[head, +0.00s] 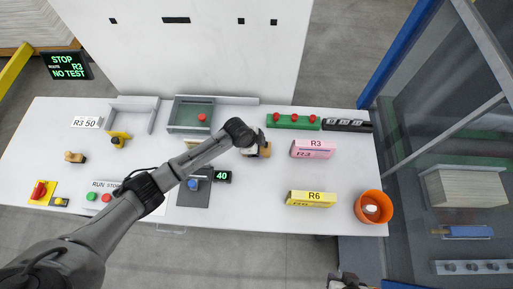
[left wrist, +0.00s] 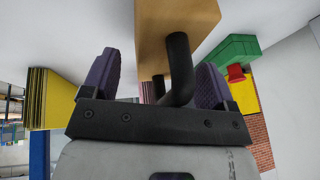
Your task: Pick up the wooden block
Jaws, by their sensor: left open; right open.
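The wooden block (head: 264,151) is on the white table, right of the middle in the head view, partly hidden by my left gripper (head: 256,144). In the left wrist view the tan block (left wrist: 168,28) has a black handle (left wrist: 180,65). My left gripper (left wrist: 155,85) is open, with its two purple finger pads on either side of the handle. I cannot tell whether they touch it. My right gripper (head: 346,281) is at the bottom edge of the head view, mostly cut off, away from the block.
A green block with red buttons (head: 294,121) and a dark counter (head: 347,125) stand behind. A pink R3 block (head: 313,148), a yellow R6 block (head: 311,198) and an orange bin (head: 373,207) are to the right. A small display (head: 222,176) stands in front left.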

